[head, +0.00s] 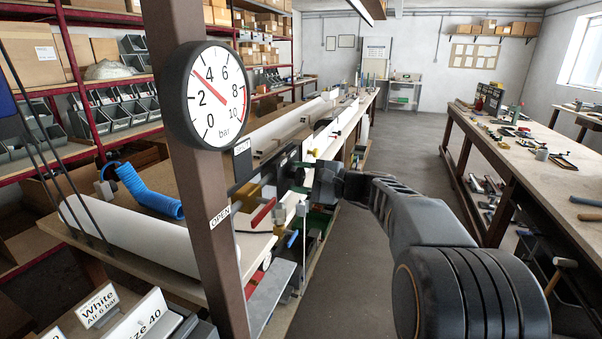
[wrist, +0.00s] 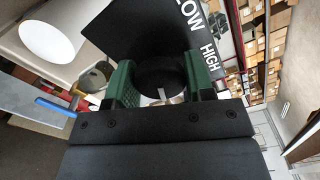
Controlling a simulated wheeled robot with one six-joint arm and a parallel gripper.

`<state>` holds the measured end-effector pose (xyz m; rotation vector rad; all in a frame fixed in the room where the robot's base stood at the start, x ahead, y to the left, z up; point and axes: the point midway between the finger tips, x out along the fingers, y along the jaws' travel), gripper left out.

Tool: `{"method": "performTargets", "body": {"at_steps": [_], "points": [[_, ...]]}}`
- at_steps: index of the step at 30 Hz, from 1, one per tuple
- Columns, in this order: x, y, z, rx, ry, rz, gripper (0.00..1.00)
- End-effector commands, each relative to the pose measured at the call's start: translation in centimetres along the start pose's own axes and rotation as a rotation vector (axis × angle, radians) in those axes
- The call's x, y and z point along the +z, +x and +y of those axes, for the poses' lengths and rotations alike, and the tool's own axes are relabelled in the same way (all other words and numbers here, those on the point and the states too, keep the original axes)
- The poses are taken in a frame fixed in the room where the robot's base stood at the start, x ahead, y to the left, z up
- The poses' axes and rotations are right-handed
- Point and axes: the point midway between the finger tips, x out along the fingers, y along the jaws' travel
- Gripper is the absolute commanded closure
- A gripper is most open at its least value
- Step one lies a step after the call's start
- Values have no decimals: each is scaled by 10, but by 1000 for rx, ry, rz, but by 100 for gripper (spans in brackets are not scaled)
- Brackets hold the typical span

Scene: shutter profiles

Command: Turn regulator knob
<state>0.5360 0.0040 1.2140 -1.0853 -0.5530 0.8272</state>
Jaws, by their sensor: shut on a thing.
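The regulator knob (wrist: 160,72) is a round black knob, seen in the wrist view between the green finger pads of my gripper (wrist: 158,80). The pads press on its two sides, and its lower part is hidden by my gripper body. Behind it is a dark panel (wrist: 128,32) with white words, "HIGH" and a partly cut-off "LOW". In the head view my gripper (head: 318,185) reaches the bench equipment, and the knob cannot be made out there.
The brown post (head: 200,210) with an "OPEN" label stands close at left. A red-handled valve (head: 262,213) is near my gripper. A blue coiled hose (head: 148,190) lies on the left bench. The aisle floor (head: 385,150) is clear, with a workbench (head: 530,140) at right.

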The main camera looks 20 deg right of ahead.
Motion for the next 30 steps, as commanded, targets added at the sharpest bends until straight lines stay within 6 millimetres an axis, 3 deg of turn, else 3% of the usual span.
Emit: {"method": "performTargets", "body": {"at_steps": [15,30], "points": [[1,0,-2,3,446,0,75],[0,0,2,5,643,0,75]]}}
